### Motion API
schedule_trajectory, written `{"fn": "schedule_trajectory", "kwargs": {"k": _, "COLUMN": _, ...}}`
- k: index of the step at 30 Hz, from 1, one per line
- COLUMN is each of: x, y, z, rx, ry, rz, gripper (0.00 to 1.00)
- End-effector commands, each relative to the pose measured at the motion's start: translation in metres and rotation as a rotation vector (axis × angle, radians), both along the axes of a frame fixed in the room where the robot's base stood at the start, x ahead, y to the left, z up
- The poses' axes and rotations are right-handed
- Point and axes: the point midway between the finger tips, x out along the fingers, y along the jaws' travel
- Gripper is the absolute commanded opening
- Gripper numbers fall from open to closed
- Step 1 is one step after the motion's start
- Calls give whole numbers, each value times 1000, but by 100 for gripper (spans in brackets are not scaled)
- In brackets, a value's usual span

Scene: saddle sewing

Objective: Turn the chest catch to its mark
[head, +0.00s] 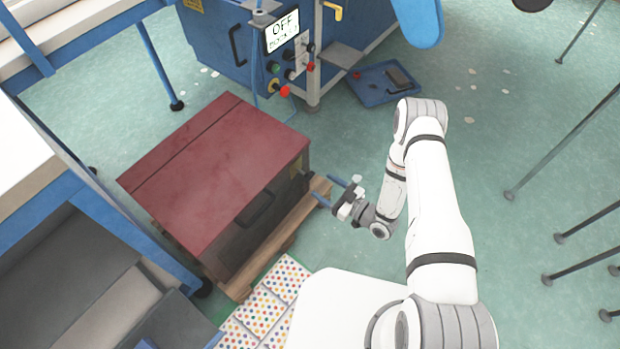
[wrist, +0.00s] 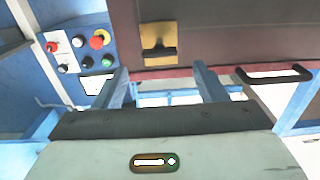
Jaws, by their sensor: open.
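The chest (head: 215,175) has a dark red lid and a dark brown body. Its brass catch (head: 298,163) shows small near the right end of the front face. In the wrist view the catch (wrist: 158,36) is a brass plate with a dark bar lying crosswise, and the picture is upside down, with the red lid edge below it. I cannot make out a mark. My gripper (head: 327,189) is open and empty, its blue fingers pointing at the chest front. In the wrist view my gripper (wrist: 160,72) has its fingers either side of the catch in the picture, apart from it.
A black handle (wrist: 275,75) sticks out from the chest front beside the catch. The chest stands on a wooden pallet (head: 240,288). A blue machine with a control panel (head: 290,62) stands behind. A blue tray (head: 385,84) lies on the floor.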

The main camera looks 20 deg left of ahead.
Motion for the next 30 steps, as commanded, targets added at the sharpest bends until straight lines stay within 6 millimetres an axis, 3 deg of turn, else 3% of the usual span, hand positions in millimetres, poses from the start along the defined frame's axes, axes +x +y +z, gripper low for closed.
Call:
{"fn": "schedule_trajectory", "kwargs": {"k": 9, "x": 19, "y": 47, "z": 0, "rx": -1, "ry": -4, "rz": 3, "gripper": 65}}
{"fn": "schedule_trajectory", "kwargs": {"k": 13, "x": 25, "y": 58, "z": 0, "rx": -1, "ry": -3, "rz": 0, "gripper": 65}}
{"fn": "schedule_trajectory", "kwargs": {"k": 24, "x": 28, "y": 63, "z": 1, "rx": -2, "ry": -1, "rz": -2, "gripper": 65}}
{"fn": "schedule_trajectory", "kwargs": {"k": 30, "x": 28, "y": 63, "z": 1, "rx": -2, "ry": -1, "rz": -2, "gripper": 49}}
